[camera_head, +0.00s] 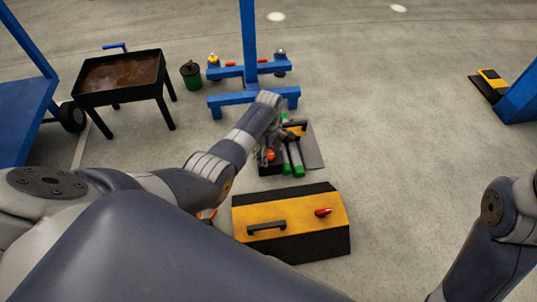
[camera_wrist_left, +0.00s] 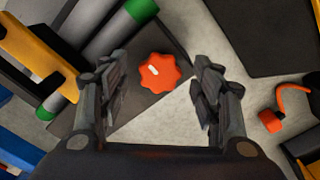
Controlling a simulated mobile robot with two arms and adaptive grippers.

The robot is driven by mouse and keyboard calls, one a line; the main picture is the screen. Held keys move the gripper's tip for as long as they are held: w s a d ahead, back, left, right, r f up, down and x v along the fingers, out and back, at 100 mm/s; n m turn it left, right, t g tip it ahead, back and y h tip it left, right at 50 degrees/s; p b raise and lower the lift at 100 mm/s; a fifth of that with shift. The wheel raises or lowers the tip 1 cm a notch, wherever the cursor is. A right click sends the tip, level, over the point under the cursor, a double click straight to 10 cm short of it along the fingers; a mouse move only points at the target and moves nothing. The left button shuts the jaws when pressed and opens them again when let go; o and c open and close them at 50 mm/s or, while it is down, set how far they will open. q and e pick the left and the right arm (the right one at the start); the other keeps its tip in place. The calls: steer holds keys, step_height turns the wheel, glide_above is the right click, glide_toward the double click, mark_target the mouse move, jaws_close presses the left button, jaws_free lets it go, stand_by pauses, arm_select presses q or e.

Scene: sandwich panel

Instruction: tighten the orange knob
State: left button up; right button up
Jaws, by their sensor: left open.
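The orange knob (camera_wrist_left: 163,72) is a lobed disc with a small pale mark, seen between and beyond the fingers of my open left gripper (camera_wrist_left: 162,100) in the left wrist view. The fingers stand on either side of it in the picture; I see no contact. In the head view the knob is a small orange spot (camera_head: 270,155) beside my left gripper (camera_head: 268,145), which reaches down over the panel area and partly hides it. My right arm shows at the right edge, but its gripper is out of view.
Green-ended grey cylinders (camera_head: 293,160) lie right beside the knob. A yellow and black toolbox (camera_head: 290,212) stands nearer to me. A blue stand (camera_head: 249,50) rises behind. A black tray table (camera_head: 120,78) is at the left.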

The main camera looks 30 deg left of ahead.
arm_select(q)
steer(key=shift+f, duration=0.15)
steer(key=c, duration=1.1)
steer(key=shift+o, duration=0.2)
